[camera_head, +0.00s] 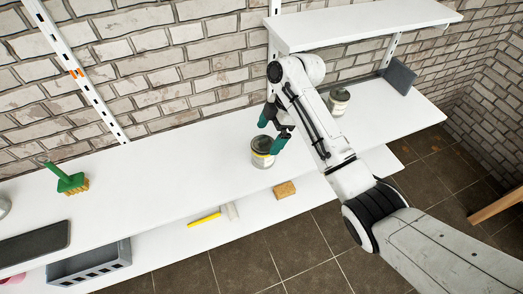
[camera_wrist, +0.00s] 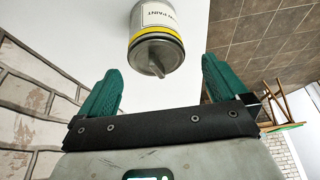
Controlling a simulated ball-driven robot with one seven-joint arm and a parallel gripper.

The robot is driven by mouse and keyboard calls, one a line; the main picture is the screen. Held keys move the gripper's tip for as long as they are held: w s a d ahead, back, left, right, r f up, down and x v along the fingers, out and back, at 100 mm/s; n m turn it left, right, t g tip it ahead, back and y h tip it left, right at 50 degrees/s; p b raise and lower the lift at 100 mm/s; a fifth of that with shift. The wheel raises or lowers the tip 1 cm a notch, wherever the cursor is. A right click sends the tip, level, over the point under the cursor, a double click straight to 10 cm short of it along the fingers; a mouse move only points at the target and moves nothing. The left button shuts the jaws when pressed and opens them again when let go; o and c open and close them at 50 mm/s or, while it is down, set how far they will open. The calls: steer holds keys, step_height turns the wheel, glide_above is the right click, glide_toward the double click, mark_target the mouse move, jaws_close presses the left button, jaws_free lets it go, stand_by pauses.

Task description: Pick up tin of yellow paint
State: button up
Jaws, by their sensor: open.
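The tin of yellow paint (camera_head: 262,153) stands on the white shelf near its front edge in the head view, a grey can with a yellow band and a pale label. It also shows in the wrist view (camera_wrist: 157,45), with a label reading "paint". My gripper (camera_head: 274,131) has green fingers and is just above and beside the tin in the head view. In the wrist view my gripper (camera_wrist: 162,82) is open and empty, and the tin lies ahead of the gap between the fingers. Whether a finger touches the tin cannot be told.
A second tin (camera_head: 339,102) stands on the shelf behind my arm, with a dark panel (camera_head: 400,77) further right. A green-handled brush (camera_head: 68,181) lies to the left. A sponge (camera_head: 285,190) and a yellow-handled tool (camera_head: 205,219) lie on the lower shelf. An upper shelf (camera_head: 360,22) overhangs the back right.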

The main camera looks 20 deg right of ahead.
mark_target(264, 143)
steer(key=shift+w+p+x, duration=0.1)
steer(key=shift+p+x, duration=0.2)
steer(key=shift+x, duration=1.6)
steer(key=shift+w+p+x, duration=0.15)
steer(key=shift+p+x, duration=0.15)
steer(key=shift+x, duration=1.6)
steer(key=shift+d, duration=0.2)
steer(key=c, duration=1.2)
steer(key=shift+c, duration=0.2)
steer(key=shift+r, duration=0.1)
